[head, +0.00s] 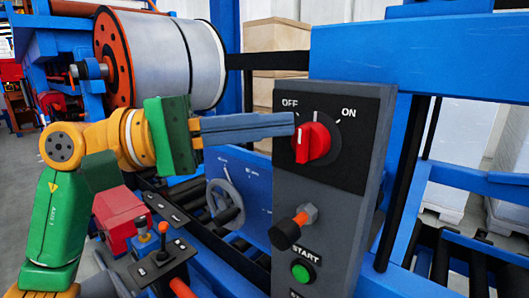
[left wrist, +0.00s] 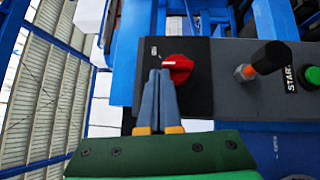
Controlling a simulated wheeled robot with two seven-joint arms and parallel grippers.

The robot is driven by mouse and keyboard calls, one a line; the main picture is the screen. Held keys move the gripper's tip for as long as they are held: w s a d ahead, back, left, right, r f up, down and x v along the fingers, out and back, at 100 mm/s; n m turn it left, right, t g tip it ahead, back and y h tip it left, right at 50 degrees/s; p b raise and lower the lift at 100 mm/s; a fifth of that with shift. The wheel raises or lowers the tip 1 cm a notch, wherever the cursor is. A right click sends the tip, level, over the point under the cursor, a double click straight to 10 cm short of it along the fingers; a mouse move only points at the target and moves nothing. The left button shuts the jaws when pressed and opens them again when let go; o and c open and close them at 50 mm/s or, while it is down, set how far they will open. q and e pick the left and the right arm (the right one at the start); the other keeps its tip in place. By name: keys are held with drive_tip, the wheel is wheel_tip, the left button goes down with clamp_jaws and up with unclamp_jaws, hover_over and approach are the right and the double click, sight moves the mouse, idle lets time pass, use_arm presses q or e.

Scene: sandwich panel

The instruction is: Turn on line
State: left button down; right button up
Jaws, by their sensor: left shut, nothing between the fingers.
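A grey control panel (head: 340,215) carries a red rotary knob (head: 313,142) on a black plate marked OFF at upper left and ON at upper right. A white mark shows on the knob's left side; I cannot tell exactly which label it points to. My left gripper (head: 292,125) is shut and empty, its blue-grey fingertips at the knob's left edge. In the left wrist view the fingertips (left wrist: 160,74) lie just beside and below the red knob (left wrist: 178,66). I cannot tell whether they touch it. My right gripper is not in view.
Below the knob, a black-handled lever (head: 285,233) sticks out, with a green START button (head: 302,272) under it. A handwheel (head: 226,200) and a joystick box (head: 162,262) stand left of the panel. A large roll (head: 160,60) stands behind my left arm.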

use_arm(q)
drive_tip(key=shift+s+d+r, duration=0.15)
drive_tip(key=shift+d+r, duration=0.05)
drive_tip(key=shift+r, duration=0.15)
drive_tip(key=shift+s+d+r, duration=0.25)
drive_tip(key=shift+d+r, duration=0.05)
drive_tip(key=shift+d, duration=0.15)
idle(1.4)
drive_tip(key=s+a+b, duration=0.1)
drive_tip(key=a+b, duration=0.1)
drive_tip(key=a, duration=0.5)
drive_tip(key=shift+f, duration=0.2)
drive_tip(key=shift+s, duration=0.1)
